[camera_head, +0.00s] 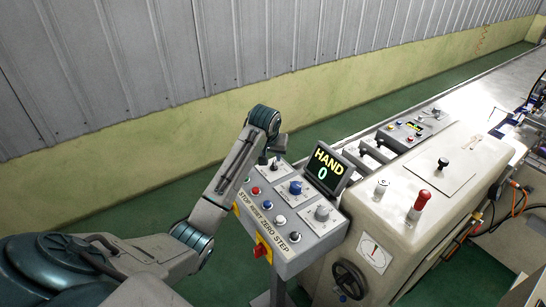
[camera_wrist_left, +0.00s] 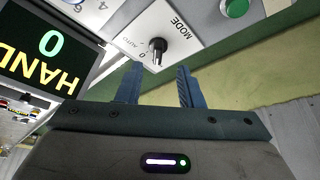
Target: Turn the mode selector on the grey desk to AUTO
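The grey desk (camera_head: 300,250) is a sloped control panel with buttons and knobs. Its mode selector (camera_wrist_left: 158,46) is a small black knob on a white plate marked MODE, with AUTO and 0 printed beside it. I cannot tell exactly which mark it points at. The display (camera_head: 325,167) reads HAND and 0; it also shows upside down in the left wrist view (camera_wrist_left: 45,50). My left gripper (camera_head: 272,154) is over the far left corner of the desk. In the left wrist view its fingers (camera_wrist_left: 159,88) are apart and empty, with the selector just beyond the gap.
A blue knob (camera_head: 295,187), a grey knob (camera_head: 322,212) and several push buttons sit close by on the panel. A red-and-yellow switch (camera_head: 262,247) is on the desk's front. A beige machine (camera_head: 400,190) with a red-topped lever (camera_head: 421,200) stands to the right.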

